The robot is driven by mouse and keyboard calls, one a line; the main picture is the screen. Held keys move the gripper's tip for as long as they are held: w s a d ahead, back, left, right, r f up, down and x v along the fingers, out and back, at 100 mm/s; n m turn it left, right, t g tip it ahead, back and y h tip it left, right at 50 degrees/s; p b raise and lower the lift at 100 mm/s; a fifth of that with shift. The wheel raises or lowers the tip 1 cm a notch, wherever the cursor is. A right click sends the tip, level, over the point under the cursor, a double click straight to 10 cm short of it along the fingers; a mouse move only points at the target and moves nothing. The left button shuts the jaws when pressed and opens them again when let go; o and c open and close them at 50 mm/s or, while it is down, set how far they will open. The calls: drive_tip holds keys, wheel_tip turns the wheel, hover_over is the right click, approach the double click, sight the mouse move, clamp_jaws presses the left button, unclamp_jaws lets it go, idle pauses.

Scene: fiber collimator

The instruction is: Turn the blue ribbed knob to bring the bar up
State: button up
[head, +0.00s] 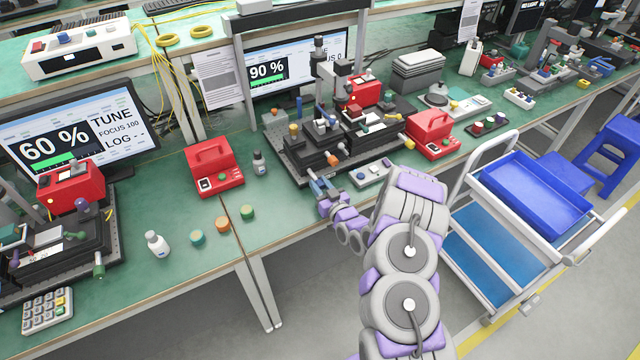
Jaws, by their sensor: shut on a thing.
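My gripper (325,198) is at the front edge of the middle bench station, below its black base plate. It is shut on the blue ribbed knob (317,186), which shows only as a small blue piece at the front of the fixture (335,137). The fingers hide most of the knob, so its ribs and turn angle cannot be made out. The screen (300,62) behind that fixture reads 90 % with a green bar (262,84) under the number. The fixture's posts cover part of the screen's right side.
An orange-tipped knob (332,160) sits close above my gripper. A red case (214,167) and a small bottle (259,163) stand to the left. A second station's screen (75,130) reads 60 %. A trolley with a blue tray (530,190) stands right of my arm.

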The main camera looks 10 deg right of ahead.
drive_tip(key=n+p, duration=0.2)
drive_tip(key=p, duration=0.1)
drive_tip(key=shift+r, duration=0.3)
drive_tip(key=n+p, duration=0.2)
drive_tip(key=p, duration=0.2)
drive_tip(key=shift+n, duration=0.3)
drive_tip(key=n+p, duration=0.3)
drive_tip(key=p, duration=0.1)
drive_tip(key=shift+f, duration=0.2)
drive_tip(key=shift+n, duration=0.3)
drive_tip(key=o, duration=1.1)
drive_tip(key=shift+c, duration=0.2)
drive_tip(key=shift+f, duration=0.1)
